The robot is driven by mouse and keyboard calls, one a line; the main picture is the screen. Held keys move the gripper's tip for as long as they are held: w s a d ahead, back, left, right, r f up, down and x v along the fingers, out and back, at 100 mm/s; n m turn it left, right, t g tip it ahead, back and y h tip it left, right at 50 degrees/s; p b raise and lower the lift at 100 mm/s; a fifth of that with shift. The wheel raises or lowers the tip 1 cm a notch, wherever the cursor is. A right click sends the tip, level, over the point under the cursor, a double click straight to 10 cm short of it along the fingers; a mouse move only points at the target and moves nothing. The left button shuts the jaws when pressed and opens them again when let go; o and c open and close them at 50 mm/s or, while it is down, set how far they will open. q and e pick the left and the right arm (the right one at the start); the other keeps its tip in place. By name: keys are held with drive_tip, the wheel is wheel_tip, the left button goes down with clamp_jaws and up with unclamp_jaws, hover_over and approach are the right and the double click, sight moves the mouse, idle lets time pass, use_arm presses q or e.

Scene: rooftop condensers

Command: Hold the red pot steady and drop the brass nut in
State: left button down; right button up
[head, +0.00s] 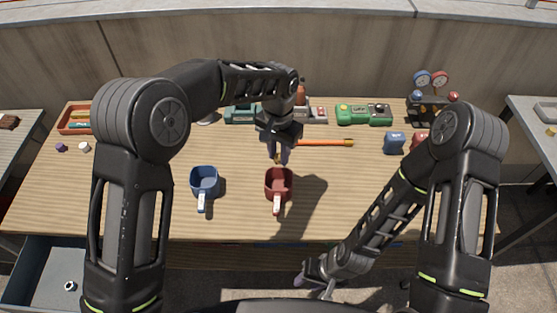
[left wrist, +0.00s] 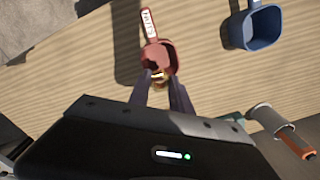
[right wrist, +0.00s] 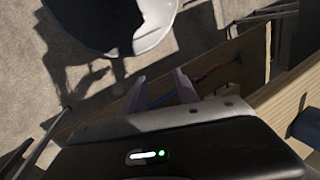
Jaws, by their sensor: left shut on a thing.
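The red pot (head: 279,184) stands on the table, its labelled handle pointing to the near edge; it also shows in the left wrist view (left wrist: 151,50). My left gripper (head: 279,157) is above the far side of the red pot, fingers pointing down. It is shut on the brass nut (left wrist: 158,75), a small gold piece between its fingertips. Whether the nut is directly over the pot's opening is hard to tell. My right gripper (head: 302,280) is low, in front of the table and away from the pot. In the right wrist view its fingers (right wrist: 160,92) are apart and empty.
A blue pot (head: 204,181) stands left of the red one. An orange stick (head: 325,142), a green device (head: 363,113) and a blue block (head: 394,143) lie farther back. A red tray (head: 74,119) is at back left. An open drawer (head: 45,275) is at lower left.

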sight(279, 156)
use_arm(q)
drive_tip(key=shift+r, duration=3.2)
use_arm(e)
drive_tip(key=shift+o, duration=0.4)
